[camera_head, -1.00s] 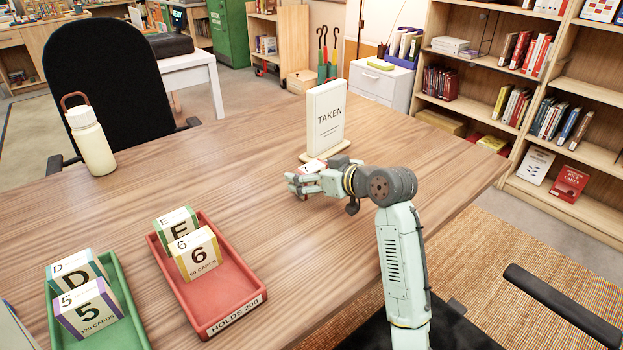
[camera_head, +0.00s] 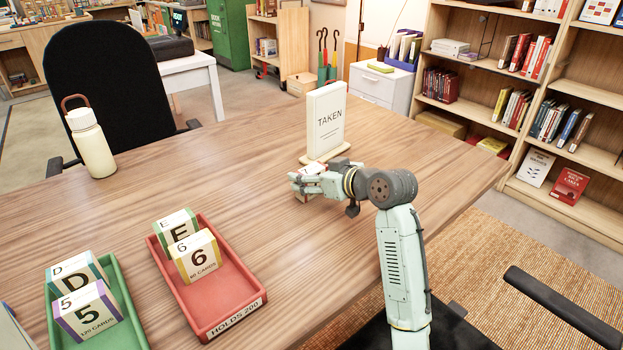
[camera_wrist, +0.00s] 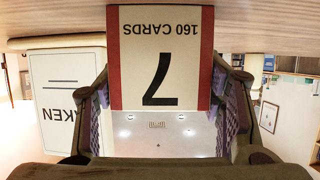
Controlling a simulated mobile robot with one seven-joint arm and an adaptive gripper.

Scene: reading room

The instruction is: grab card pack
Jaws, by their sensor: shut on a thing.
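A cream card pack with red side bands, marked 7 and 160 CARDS, fills the middle of the wrist view (camera_wrist: 160,60), where the picture is upside down. My gripper (camera_wrist: 162,110) is shut on this pack, one padded finger on each side. In the head view, my gripper (camera_head: 303,184) is over the table in front of the TAKEN sign, and hides most of the pack. A little of the pack's top (camera_head: 313,167) shows behind the fingers. I cannot tell whether the pack touches the table.
The TAKEN sign (camera_head: 325,122) stands just behind my gripper. A red tray (camera_head: 232,277) labelled HOLDS 200 holds packs E (camera_head: 177,227) and 6 (camera_head: 198,258). A green tray (camera_head: 125,300) holds packs D and 5. A bottle (camera_head: 92,145) stands at the back left. The mid-table is clear.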

